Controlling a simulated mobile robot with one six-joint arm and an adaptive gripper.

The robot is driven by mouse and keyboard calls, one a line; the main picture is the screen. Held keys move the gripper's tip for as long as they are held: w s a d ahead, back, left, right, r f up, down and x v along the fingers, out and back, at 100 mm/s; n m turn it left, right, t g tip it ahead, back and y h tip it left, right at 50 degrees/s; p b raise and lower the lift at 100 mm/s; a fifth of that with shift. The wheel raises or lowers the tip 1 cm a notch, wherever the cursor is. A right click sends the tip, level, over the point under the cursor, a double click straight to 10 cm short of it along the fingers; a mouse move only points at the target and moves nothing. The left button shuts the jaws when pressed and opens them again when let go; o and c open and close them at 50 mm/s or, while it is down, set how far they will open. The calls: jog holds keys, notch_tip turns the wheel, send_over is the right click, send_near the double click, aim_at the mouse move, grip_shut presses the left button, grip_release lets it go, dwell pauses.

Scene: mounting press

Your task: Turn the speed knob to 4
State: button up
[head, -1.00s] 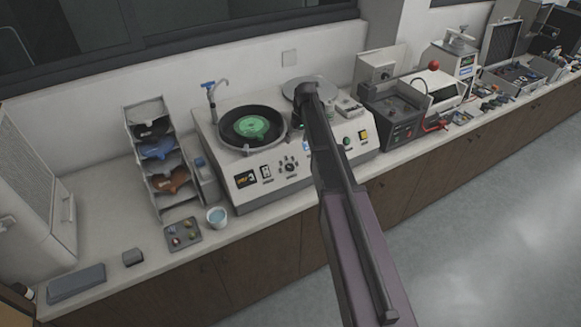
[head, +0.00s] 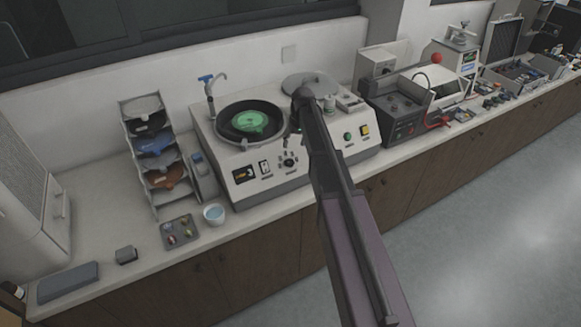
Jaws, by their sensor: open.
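The speed knob (head: 289,160) is a small dark dial with marks around it, on the sloped front panel of the pale polishing machine (head: 262,185). The setting its pointer shows is too small to read. My arm reaches up from the bottom of the picture, over the machine to the right of the knob. My gripper (head: 297,126) is at the arm's far end, above and slightly right of the knob. It is open and empty, mostly hidden by the arm, and appears apart from the knob.
A black bowl with a green disc (head: 250,122) lies behind the panel. A display (head: 243,175) and switch (head: 265,168) are left of the knob; green (head: 348,137) and yellow (head: 365,130) buttons are right of my arm. A cup (head: 214,214) stands front left.

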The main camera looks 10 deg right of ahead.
aim_at(291, 163)
jog(key=shift+s+a+f+b, duration=0.1)
jog(key=shift+a+f+b, duration=0.15)
jog(key=shift+f+b, duration=1.2)
jog(key=shift+a+f+b, duration=0.2)
jog(key=shift+f+b, duration=1.15)
jog(key=shift+f, duration=0.2)
jog(key=shift+s+a+f+b, duration=0.1)
jog(key=shift+a+f+b, duration=0.15)
jog(key=shift+f+b, duration=1.2)
grip_shut()
